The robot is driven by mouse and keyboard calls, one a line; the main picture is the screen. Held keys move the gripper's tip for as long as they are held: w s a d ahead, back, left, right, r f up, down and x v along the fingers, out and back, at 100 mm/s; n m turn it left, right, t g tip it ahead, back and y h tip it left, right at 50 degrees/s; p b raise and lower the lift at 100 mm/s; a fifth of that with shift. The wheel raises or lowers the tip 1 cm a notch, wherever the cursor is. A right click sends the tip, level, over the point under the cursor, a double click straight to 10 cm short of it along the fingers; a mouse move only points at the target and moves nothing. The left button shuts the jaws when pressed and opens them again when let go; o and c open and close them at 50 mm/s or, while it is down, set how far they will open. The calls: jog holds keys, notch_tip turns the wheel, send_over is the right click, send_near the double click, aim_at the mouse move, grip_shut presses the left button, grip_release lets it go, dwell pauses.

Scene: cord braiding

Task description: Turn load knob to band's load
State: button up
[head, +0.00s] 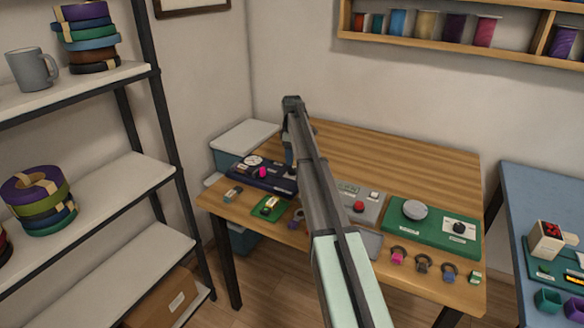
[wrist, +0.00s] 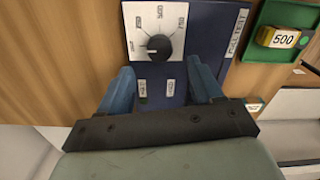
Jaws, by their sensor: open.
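The load knob (wrist: 158,47) is black with a pale pointer mark and sits on a white dial plate (wrist: 136,18) on the dark blue pull-test panel (wrist: 225,50). Its mark appears to point left in the wrist view; the printed numbers are too blurred to read surely. My gripper (wrist: 160,68) is open and empty, its blue fingers on either side just short of the knob in the picture. I cannot tell its height above the panel. A green tray (wrist: 262,17) beside the panel holds a yellow-green piece with a tag (wrist: 284,39) reading 500. The panel also shows in the head view (head: 240,176).
A magenta button (head: 262,172) is on the blue panel. A grey unit with a red button (head: 358,207) and a green board (head: 425,236) stand to the right. Small ringed items (head: 398,256) line the front edge. The back of the wooden table (head: 400,160) is clear.

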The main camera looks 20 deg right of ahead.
aim_at(292, 169)
jog(key=shift+f, duration=2.95)
jog(key=c, duration=1.1)
